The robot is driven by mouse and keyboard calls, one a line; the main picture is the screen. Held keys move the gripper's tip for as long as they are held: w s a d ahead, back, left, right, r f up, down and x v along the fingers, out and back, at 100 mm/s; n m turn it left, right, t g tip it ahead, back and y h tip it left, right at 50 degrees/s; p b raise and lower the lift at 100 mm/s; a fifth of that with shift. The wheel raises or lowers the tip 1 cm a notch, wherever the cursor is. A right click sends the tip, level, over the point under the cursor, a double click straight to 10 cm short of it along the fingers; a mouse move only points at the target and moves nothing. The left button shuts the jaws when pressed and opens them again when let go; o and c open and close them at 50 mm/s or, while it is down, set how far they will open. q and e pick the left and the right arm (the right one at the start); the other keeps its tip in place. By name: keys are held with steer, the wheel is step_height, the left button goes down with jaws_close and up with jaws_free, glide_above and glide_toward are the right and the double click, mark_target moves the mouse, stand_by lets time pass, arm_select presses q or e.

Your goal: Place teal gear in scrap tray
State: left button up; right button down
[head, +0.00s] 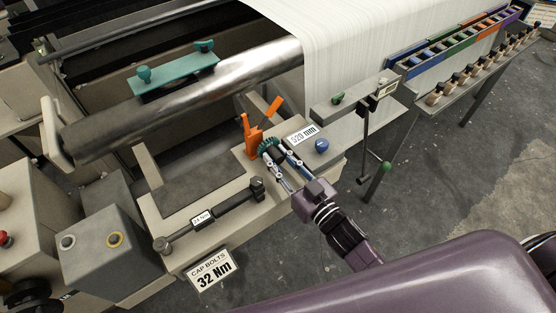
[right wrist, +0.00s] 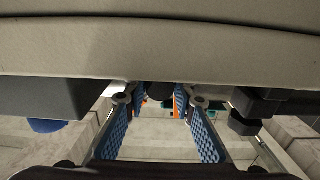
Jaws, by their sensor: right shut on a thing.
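The teal gear (head: 267,146) is a dark teal toothed ring at the fingertips of my right gripper (head: 274,151), next to an orange lever clamp (head: 254,136) on the beige bench. My right gripper is shut on the gear. In the right wrist view the two blue-padded fingers (right wrist: 160,100) stand on either side of a dark round part, and the gear itself is mostly hidden. I cannot tell which thing is the scrap tray; a flat dark grey panel (head: 203,183) lies on the bench to the left. My left gripper is out of view.
A torque wrench (head: 212,216) lies along the bench's front edge, with a blue knob (head: 321,145) to the gripper's right. A grey box (head: 92,246) with buttons stands at left. The steel roller (head: 190,98) runs behind. A stand with a green knob (head: 386,167) is at right.

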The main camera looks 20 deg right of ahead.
steer(key=shift+f, duration=0.4)
steer(key=shift+f, duration=0.1)
steer(key=c, duration=1.9)
jaws_free()
steer(key=shift+f, duration=0.1)
